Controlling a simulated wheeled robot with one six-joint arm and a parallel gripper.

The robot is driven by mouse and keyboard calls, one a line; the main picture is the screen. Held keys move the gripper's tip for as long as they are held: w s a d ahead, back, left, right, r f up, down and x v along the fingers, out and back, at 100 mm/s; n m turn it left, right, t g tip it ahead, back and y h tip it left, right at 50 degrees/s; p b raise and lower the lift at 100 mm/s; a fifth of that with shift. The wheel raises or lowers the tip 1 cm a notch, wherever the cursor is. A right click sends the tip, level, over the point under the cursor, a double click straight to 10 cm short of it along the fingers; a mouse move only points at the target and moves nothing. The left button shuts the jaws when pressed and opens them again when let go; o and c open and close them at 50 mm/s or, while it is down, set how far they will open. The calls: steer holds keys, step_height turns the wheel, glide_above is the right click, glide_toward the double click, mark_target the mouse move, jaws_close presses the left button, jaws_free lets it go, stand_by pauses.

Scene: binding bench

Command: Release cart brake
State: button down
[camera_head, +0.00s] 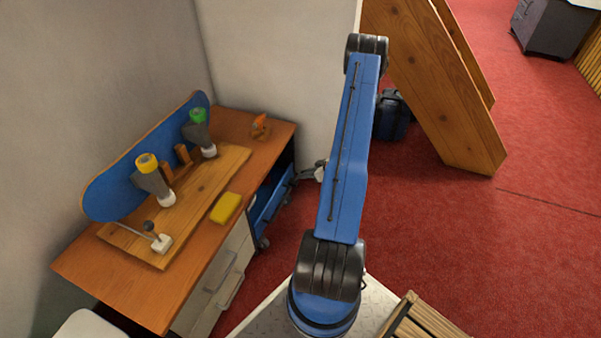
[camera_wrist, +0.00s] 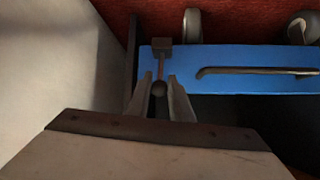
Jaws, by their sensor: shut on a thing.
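The blue cart (camera_head: 268,208) stands under the right end of the wooden bench, on small casters. In the wrist view the cart's blue face (camera_wrist: 225,57) carries a dark bar handle. At its left is the brake lever (camera_wrist: 161,68), a thin reddish stem with a dark block at the top and a round dark knob at the lower end. My gripper (camera_wrist: 161,88) is shut on the brake lever at this knob, one finger on each side. In the head view my gripper (camera_head: 312,172) is beside the cart, partly hidden behind my blue arm.
A pale wall closes in beside the cart. A leaning wooden frame (camera_head: 435,80) stands right; red carpet lies open beyond.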

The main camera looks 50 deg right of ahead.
steer(key=shift+s+d+f+t+y, duration=0.3)
steer(key=shift+s+f+t+y, duration=0.2)
steer(key=shift+s+f+t, duration=0.45)
steer(key=shift+w+r+t, duration=0.15)
steer(key=shift+r+t, duration=0.05)
steer(key=shift+t, duration=0.05)
steer(key=c, duration=1.6)
jaws_free()
steer(key=shift+c, duration=0.2)
steer(key=v, duration=1.7)
steer(key=shift+d, duration=0.1)
